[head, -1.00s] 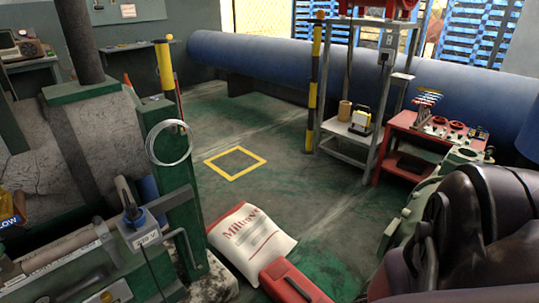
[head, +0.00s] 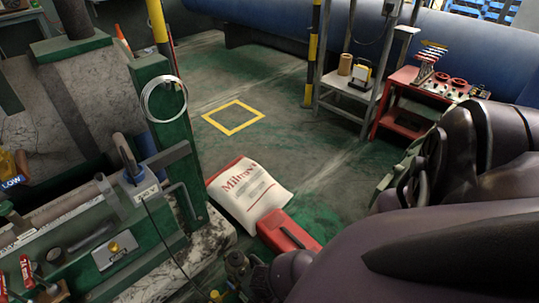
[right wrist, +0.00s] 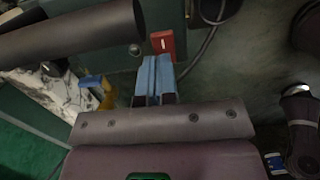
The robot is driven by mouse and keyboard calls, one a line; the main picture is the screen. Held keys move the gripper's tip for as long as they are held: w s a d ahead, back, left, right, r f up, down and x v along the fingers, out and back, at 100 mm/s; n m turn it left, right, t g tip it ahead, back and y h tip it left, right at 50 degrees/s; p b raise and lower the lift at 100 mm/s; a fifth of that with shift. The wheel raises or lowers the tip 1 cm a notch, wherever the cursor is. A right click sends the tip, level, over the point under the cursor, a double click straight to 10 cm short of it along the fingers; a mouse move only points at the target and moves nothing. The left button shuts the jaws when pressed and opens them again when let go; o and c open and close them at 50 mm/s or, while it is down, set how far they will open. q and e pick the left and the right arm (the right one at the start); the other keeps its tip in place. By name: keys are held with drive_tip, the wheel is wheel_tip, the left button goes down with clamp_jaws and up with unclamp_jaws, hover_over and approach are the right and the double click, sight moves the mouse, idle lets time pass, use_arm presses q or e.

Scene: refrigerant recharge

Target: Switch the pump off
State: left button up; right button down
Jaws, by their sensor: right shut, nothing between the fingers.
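In the right wrist view my right gripper (right wrist: 157,62) has its blue fingers together, with nothing between them. A small red block with a white mark (right wrist: 162,42) is just beyond the fingertips, against a dark green-grey housing; it looks like a switch. I cannot tell whether the fingertips touch it, or which way it is set. A dark, partly hidden machine (head: 237,264) shows at the bottom of the head view, beside my right arm; I cannot tell for sure that it is the pump. My left gripper is not in view.
A white printed sack (head: 248,192) and a red case (head: 289,231) lie on the floor. A green machine with a gold knob (head: 114,248) stands left. A dark cable (right wrist: 203,58) curves right of the red block. Floor around the yellow square (head: 233,117) is clear.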

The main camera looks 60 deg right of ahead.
use_arm(q)
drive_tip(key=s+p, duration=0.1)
drive_tip(key=p, duration=0.1)
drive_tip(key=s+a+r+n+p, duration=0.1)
drive_tip(key=p, duration=0.2)
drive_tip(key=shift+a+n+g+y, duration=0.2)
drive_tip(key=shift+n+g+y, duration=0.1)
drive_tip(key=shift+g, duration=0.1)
use_arm(e)
wheel_tip(320, 180, up, 12)
drive_tip(key=a, duration=0.1)
drive_tip(key=shift+w+a+f, duration=0.2)
drive_tip(key=shift+w+a, duration=0.15)
drive_tip(key=shift+w, duration=0.1)
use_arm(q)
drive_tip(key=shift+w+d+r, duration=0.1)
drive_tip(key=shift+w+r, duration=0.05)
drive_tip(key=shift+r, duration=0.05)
